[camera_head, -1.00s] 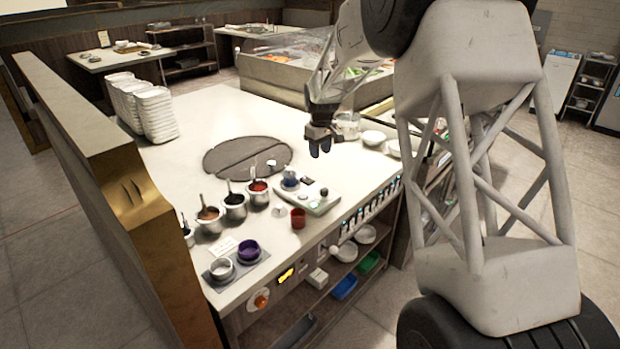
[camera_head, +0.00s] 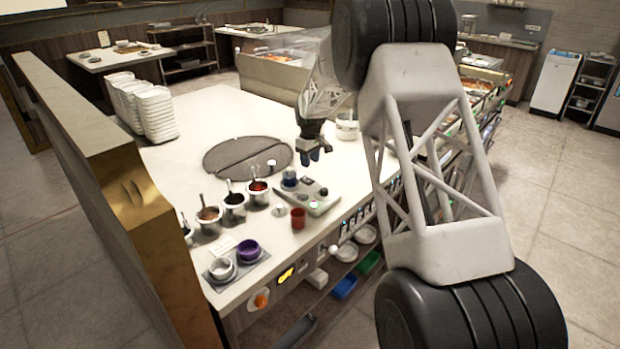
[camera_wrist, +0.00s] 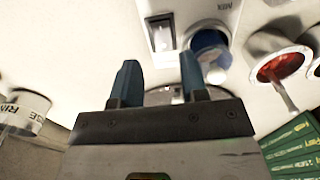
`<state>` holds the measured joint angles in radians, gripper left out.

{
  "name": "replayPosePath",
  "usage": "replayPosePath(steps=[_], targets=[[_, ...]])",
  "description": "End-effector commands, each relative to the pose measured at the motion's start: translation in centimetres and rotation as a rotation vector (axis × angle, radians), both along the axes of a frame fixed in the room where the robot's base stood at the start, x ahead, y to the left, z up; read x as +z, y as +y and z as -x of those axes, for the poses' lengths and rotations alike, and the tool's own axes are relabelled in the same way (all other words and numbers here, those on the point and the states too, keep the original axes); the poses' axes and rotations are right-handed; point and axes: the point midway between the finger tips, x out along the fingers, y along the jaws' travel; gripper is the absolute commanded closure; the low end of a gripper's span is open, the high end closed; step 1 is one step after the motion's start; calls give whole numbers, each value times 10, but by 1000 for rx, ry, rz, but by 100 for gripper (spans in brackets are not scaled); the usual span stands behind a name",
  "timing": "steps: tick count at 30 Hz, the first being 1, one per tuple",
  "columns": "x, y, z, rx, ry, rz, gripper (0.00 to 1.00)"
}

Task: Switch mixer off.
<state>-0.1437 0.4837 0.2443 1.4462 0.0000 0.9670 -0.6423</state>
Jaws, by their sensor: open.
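My gripper (camera_head: 309,157) is open and empty, above the back of the mixer. Its blue fingers (camera_wrist: 158,75) are apart in the wrist view, with the switch beyond them.
A purple bowl (camera_head: 248,249) is at the front left. A container marked RINSE (camera_wrist: 24,110) shows at left in the wrist view. The counter behind is mostly clear.

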Motion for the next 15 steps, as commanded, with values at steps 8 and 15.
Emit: replayPosePath(steps=[8, 15], targets=[[-17, 0, 0, 0, 3, 0, 60], [-45, 0, 1, 0, 3, 0, 60]])
